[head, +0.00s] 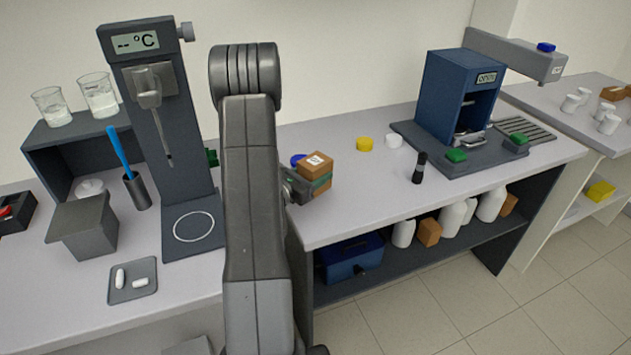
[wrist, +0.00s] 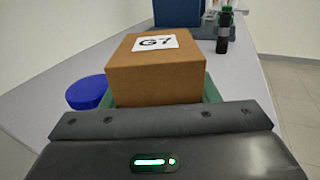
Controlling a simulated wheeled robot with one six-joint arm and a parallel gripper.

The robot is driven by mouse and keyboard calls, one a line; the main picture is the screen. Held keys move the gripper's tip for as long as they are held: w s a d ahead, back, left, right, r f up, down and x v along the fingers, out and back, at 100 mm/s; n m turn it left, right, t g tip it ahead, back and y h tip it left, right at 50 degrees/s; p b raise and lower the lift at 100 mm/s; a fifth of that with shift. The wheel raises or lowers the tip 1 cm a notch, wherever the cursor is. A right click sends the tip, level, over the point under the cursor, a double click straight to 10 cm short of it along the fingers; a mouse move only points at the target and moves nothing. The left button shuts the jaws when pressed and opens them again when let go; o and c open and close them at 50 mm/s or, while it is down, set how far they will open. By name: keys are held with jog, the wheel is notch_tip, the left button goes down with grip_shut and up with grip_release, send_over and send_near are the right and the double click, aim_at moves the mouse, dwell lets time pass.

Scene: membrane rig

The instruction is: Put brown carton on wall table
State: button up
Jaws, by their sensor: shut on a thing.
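The brown carton (wrist: 158,78) carries a white label reading G7 and sits between the jaws of my gripper (wrist: 160,110) in the wrist view. I cannot tell whether the carton touches the bench. No table is clearly marked as the wall table; a separate white table (head: 605,133) stands at the far right.
A blue lid (wrist: 87,92) lies beside the carton. A yellow lid (head: 365,144), a white lid (head: 394,140) and a dark bottle (head: 419,168) stand farther right. A blue machine (head: 450,95) occupies the bench's right part. The right table bears white jars (head: 571,103) and brown boxes (head: 612,93).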

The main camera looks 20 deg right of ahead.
jog(key=shift+f, duration=1.65)
jog(key=shift+f, duration=0.15)
jog(key=o, duration=1)
jog(key=shift+o, duration=0.2)
jog(key=shift+r, duration=0.25)
jog(key=b+v, duration=0.2)
jog(key=v, duration=1)
jog(key=shift+f, duration=0.1)
